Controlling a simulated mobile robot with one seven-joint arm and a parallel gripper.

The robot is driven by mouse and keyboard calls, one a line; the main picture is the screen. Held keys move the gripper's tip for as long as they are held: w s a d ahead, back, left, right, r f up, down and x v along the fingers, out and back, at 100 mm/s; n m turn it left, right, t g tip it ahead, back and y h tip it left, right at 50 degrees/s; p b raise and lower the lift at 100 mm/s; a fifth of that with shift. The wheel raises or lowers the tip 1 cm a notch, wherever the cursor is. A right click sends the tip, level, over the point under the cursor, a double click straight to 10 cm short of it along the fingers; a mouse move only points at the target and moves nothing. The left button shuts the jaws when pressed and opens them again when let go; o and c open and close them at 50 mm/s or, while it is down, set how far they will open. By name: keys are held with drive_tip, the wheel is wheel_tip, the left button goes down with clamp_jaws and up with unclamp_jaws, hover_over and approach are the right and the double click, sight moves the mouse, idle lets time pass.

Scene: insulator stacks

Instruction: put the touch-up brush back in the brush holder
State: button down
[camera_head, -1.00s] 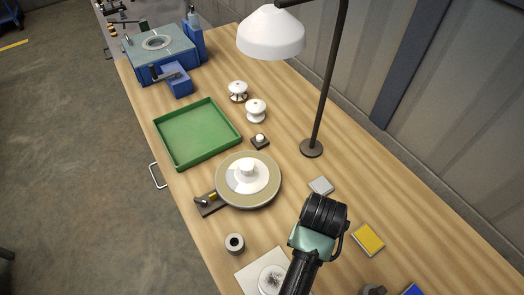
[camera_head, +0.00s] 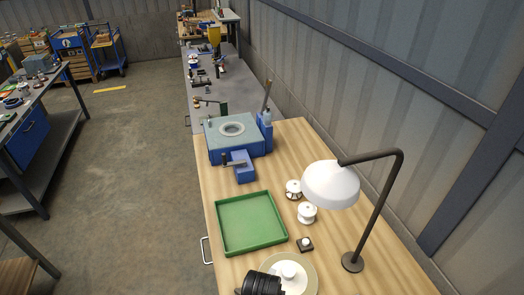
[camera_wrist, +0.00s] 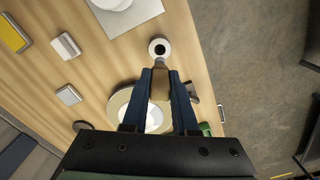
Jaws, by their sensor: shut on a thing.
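In the wrist view my gripper (camera_wrist: 160,82) is shut on a brown-handled thing (camera_wrist: 160,86), which looks like the touch-up brush. Its narrow grey end points up the picture, towards a pale round cup with a dark hole. That cup (camera_wrist: 159,42) looks like the brush holder and stands on the wooden bench. The brush end shows just below the cup; I cannot tell whether they touch or how high the brush is. The head view shows only my black arm part at the bottom edge, not the fingertips.
The turntable (camera_head: 308,268) carries a white piece. The green tray (camera_head: 222,228), two white insulators (camera_head: 307,212) and the lamp (camera_head: 331,184) stand nearby. The wrist view shows a white sheet (camera_wrist: 147,10), a yellow box (camera_wrist: 14,34) and small pale blocks (camera_wrist: 65,46).

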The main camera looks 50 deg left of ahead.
drive_tip(key=shift+f+b, duration=2.05)
drive_tip(key=shift+f, duration=0.8)
drive_tip(key=shift+p, duration=0.7)
drive_tip(key=shift+f+b, duration=1.95)
drive_tip(key=shift+f, duration=0.65)
drive_tip(key=c, duration=0.6)
unclamp_jaws()
drive_tip(key=shift+r, duration=0.2)
wheel_tip(320, 180, up, 13)
drive_tip(key=shift+f+b, duration=0.15)
drive_tip(key=shift+b, duration=0.8)
